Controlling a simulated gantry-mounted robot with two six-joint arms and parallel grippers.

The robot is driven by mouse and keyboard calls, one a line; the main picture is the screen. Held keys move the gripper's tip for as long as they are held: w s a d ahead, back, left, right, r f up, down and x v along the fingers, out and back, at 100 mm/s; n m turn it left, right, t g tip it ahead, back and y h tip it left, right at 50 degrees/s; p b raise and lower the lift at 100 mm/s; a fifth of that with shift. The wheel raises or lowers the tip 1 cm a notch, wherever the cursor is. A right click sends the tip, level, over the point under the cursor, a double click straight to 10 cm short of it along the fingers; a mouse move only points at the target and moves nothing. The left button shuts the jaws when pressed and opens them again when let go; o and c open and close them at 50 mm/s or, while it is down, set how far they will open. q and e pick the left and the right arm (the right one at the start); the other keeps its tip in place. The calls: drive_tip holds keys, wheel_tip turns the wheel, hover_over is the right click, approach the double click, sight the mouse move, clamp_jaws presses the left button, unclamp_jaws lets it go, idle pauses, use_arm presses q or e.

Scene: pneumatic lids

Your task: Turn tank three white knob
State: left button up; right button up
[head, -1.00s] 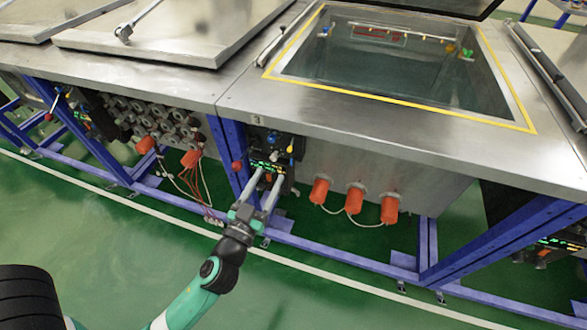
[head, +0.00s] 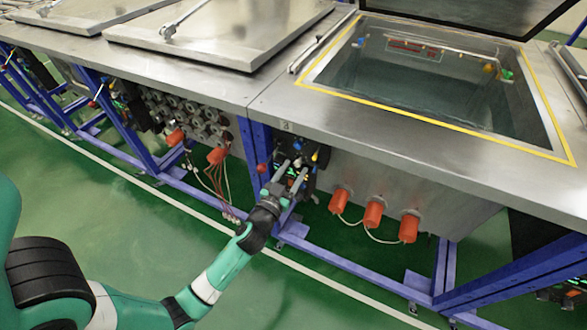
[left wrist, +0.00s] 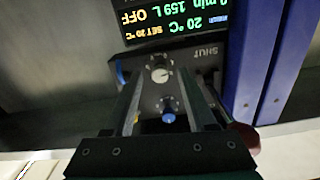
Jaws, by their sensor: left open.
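The control panel (head: 309,158) of the tank marked 3 is on the front below the tank's edge. In the left wrist view it appears upside down, with a lit display (left wrist: 172,28). A white-capped knob (left wrist: 160,72) with dial marks sits under the display in that view, and a blue knob (left wrist: 169,115) is nearer my wrist. My left gripper (head: 294,167) is open in front of the panel. In the left wrist view its fingers (left wrist: 165,85) lie on either side of the white knob, apart from it. Whether the tips are level with the knob's depth is unclear. My right gripper is not in view.
A blue frame post (head: 255,150) stands close left of the panel, with a red knob (head: 262,168) by it. Orange plugs (head: 373,214) with cables are to the right. The open tank (head: 425,75) is above. The green floor (head: 330,290) in front is clear.

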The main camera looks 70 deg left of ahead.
use_arm(q)
drive_tip(key=shift+w+a, duration=0.15)
clamp_jaws()
